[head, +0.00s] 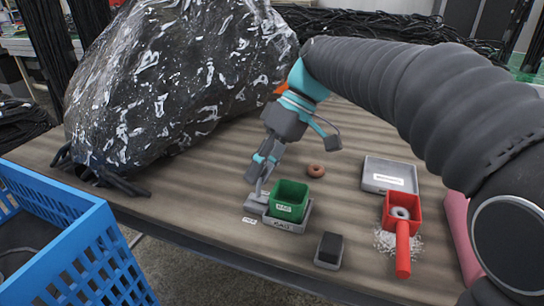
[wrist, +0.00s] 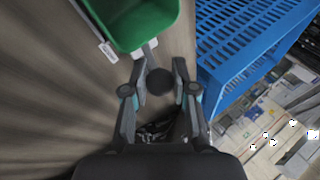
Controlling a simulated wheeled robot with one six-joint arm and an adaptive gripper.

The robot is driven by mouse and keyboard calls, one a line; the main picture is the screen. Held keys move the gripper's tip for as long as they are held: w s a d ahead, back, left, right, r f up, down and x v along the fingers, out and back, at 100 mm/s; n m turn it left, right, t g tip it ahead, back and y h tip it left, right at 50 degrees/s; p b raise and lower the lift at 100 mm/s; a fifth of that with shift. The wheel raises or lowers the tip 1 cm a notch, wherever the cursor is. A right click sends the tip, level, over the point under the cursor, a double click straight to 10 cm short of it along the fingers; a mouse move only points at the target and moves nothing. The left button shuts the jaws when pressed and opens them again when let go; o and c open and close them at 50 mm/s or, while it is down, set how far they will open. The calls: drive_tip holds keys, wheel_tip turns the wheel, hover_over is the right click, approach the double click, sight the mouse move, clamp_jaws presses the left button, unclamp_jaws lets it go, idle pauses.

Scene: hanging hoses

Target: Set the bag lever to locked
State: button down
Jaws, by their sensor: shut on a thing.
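A green bin (head: 287,200) with a label that seems to read "BAG" stands on a grey base (head: 287,224) near the table's front edge. In the wrist view the green bin (wrist: 140,22) is at the top, with a pale rod (wrist: 149,50) running from it toward a dark round knob (wrist: 159,82); I take this to be the bag lever. My gripper (head: 260,190) reaches down at the bin's left side. In the wrist view its fingers (wrist: 160,74) are closed in on both sides of the knob. The lever is mostly hidden in the head view, and its setting cannot be read.
A large black plastic bag (head: 170,80) fills the back left. A blue crate (head: 75,260) stands front left. A black block (head: 330,247), a red scoop (head: 402,225) over white grains, a grey tray (head: 390,174) and a brown ring (head: 316,170) lie to the right.

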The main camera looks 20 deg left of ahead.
drive_tip(key=shift+w+f+g, duration=0.2)
drive_tip(key=shift+w+g, duration=0.35)
drive_tip(key=shift+g, duration=0.45)
drive_tip(key=shift+w+f+m+g, duration=0.1)
drive_tip(key=shift+w+m+g, duration=0.05)
drive_tip(key=shift+m+g, duration=0.2)
drive_tip(key=shift+g, duration=0.25)
drive_tip(key=c, duration=0.9)
unclamp_jaws()
drive_tip(key=shift+a, duration=0.1)
